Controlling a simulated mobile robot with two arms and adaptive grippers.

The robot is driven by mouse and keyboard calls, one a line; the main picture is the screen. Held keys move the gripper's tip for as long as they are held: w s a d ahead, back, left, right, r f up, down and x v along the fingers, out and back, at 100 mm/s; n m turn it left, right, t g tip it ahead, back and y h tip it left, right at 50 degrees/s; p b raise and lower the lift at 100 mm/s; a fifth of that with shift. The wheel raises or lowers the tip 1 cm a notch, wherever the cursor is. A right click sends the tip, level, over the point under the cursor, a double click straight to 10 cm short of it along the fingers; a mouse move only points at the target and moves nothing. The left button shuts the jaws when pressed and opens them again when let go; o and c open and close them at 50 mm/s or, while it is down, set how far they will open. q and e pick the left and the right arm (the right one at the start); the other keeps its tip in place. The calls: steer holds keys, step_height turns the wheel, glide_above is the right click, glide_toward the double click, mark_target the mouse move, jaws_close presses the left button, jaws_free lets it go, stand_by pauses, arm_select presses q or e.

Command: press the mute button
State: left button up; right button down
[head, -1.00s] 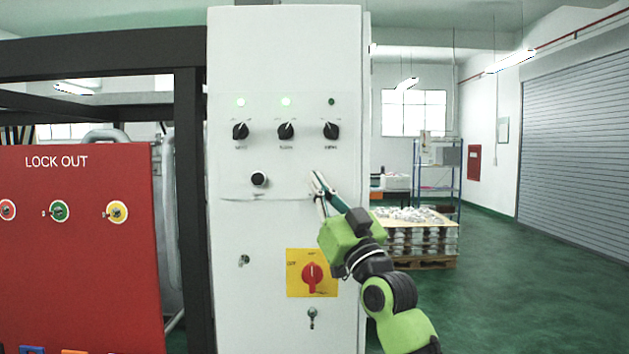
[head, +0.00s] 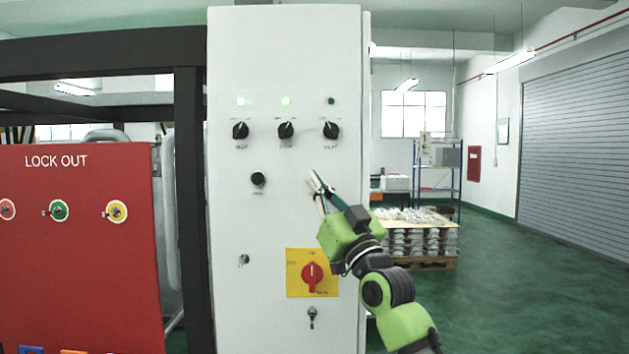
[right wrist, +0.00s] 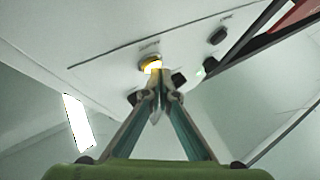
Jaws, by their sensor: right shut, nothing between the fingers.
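My right gripper (head: 312,173) is shut and empty, its fingertips in front of the white cabinet's (head: 285,220) face, right of a round black button (head: 258,179). In the right wrist view the tips of the right gripper (right wrist: 158,74) point at a button with a glowing yellow part (right wrist: 150,63) and overlap its edge. Whether they touch it, I cannot tell. This lit button is hidden behind the gripper in the head view. The button labels are too blurred to read, so I cannot confirm which is the mute button. My left gripper is out of view.
Three black selector knobs (head: 286,130) sit above the buttons, under small lamps. A red switch on a yellow plate (head: 312,276) is below. A red lockout board (head: 80,250) and dark frame (head: 190,210) stand left. Stacked castings (head: 420,232) are behind right; the green floor (head: 520,290) is open.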

steer(key=shift+w, duration=0.25)
steer(key=shift+s, duration=0.2)
stand_by(0.5)
steer(key=shift+s, duration=0.65)
steer(key=s+p, duration=0.1)
steer(key=s, duration=0.4)
steer(key=shift+f+p, duration=0.1)
steer(key=shift+p, duration=0.3)
